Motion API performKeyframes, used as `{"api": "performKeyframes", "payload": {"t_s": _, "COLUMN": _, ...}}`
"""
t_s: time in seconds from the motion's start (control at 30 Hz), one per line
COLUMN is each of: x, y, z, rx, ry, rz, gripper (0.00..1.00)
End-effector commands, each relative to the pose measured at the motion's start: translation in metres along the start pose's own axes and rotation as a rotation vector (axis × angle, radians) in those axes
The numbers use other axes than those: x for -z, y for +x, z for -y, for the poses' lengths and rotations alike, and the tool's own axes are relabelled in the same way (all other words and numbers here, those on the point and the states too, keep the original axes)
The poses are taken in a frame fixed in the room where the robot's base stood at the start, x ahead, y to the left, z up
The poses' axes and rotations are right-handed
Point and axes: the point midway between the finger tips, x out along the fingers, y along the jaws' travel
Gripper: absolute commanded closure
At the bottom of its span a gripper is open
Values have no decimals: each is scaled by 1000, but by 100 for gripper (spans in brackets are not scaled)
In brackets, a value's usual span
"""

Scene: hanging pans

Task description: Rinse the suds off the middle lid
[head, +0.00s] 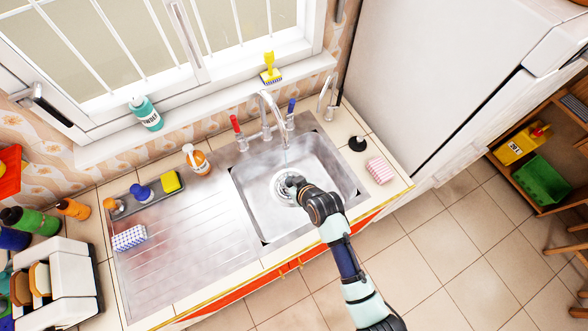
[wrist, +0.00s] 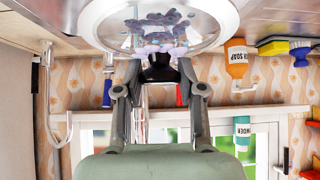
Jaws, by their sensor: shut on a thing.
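A round lid with a shiny metal rim (wrist: 222,18) shows at the top of the wrist view. White foam and dark bluish-purple patches (wrist: 158,22) lie across its middle. My gripper (wrist: 161,70) is shut on the lid's black knob, between its two fingers. In the head view my gripper (head: 297,186) is over the sink basin (head: 330,170), and a round rimmed shape beside it appears to be the lid (head: 280,189). The tap (head: 268,103) stands behind, with a faint bluish stream below its spout. I cannot tell exactly where the stream lands.
A red-handled valve (head: 236,124) and a blue-handled valve (head: 291,107) flank the tap. An orange soap bottle (head: 197,160) stands behind the drainboard (head: 185,235). A pink sponge (head: 379,170) lies right of the basin. The drainboard's middle is clear.

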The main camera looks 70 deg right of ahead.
Motion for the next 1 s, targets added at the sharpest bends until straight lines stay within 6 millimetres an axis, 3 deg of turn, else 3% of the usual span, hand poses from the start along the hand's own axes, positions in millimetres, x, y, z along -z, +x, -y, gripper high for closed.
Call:
{"api": "performKeyframes", "payload": {"t_s": 0.6, "x": 38, "y": 60, "z": -20, "rx": -1, "ry": 0, "rz": -3, "gripper": 100}}
{"api": "performKeyframes", "payload": {"t_s": 1.0, "x": 48, "y": 71, "z": -24, "rx": 0, "ry": 0, "rz": -2, "gripper": 100}}
